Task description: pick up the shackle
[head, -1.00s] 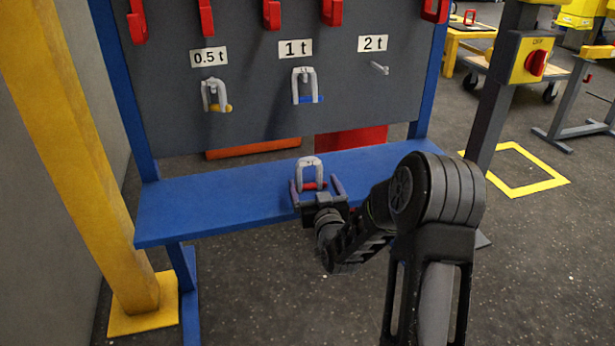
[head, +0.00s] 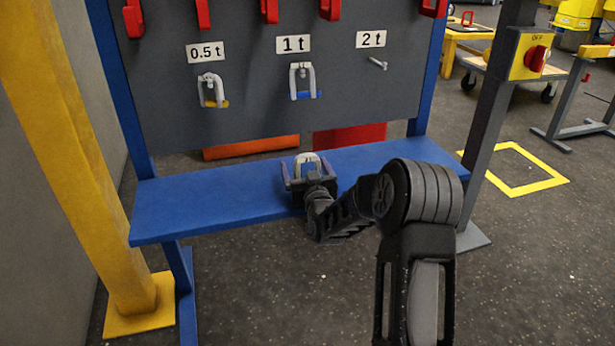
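A grey bow shackle (head: 308,160) is at the shelf, near the middle of its length in the head view. Only its rounded top shows clearly; its lower part is hidden behind my gripper. My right gripper (head: 309,169) reaches in from the right, with one finger on each side of the shackle. The fingers look apart, with small gaps to the shackle, though contact is hard to judge. My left gripper is not in view.
The blue shelf (head: 205,203) is clear to the left. Behind it, a grey board (head: 245,115) carries a shackle under 0.5 t (head: 212,90), another under 1 t (head: 303,80), and an empty peg (head: 378,63) under 2 t. A yellow post (head: 75,150) stands left.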

